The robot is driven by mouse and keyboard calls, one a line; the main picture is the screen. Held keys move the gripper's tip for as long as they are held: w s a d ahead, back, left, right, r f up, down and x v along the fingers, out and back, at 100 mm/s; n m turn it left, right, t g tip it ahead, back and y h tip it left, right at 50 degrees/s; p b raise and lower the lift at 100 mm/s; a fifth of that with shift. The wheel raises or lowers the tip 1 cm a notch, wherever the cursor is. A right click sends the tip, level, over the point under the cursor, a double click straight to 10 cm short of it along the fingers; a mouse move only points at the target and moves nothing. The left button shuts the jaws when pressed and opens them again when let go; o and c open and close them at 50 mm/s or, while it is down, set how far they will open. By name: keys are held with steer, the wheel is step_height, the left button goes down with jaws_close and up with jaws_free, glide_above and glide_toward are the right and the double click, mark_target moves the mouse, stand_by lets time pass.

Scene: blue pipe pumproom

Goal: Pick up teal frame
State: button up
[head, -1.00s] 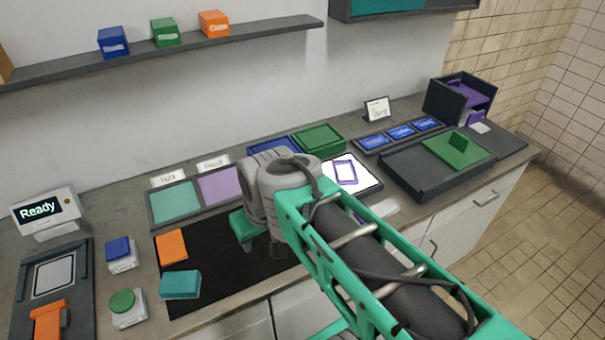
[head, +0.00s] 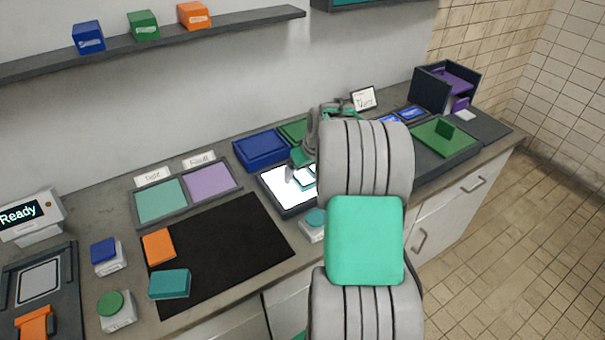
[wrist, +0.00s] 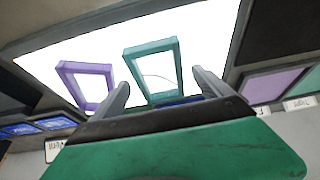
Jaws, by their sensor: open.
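The teal frame (wrist: 150,47) lies on the bright white panel in the wrist view, a rectangular outline with an open middle. My gripper (wrist: 163,80) is open, its two grey fingers reaching toward the panel on either side of the frame's near part; I cannot tell whether they touch it. A purple frame (wrist: 85,67) lies beside it, to the left of the left finger. In the head view my gripper (head: 292,175) is over the lit panel (head: 280,188), and my arm hides the panel's right part and the purple frame.
A blue tray (head: 262,150) and a green tray (head: 294,130) stand behind the panel. A teal-capped button (head: 314,222) is in front. A black mat (head: 225,245) holding an orange block (head: 158,246) and a teal block (head: 170,284) lies left.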

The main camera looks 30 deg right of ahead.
steer(key=shift+f, duration=0.15)
steer(key=shift+c, duration=0.2)
steer(key=c, duration=1.4)
steer(key=shift+c, duration=0.3)
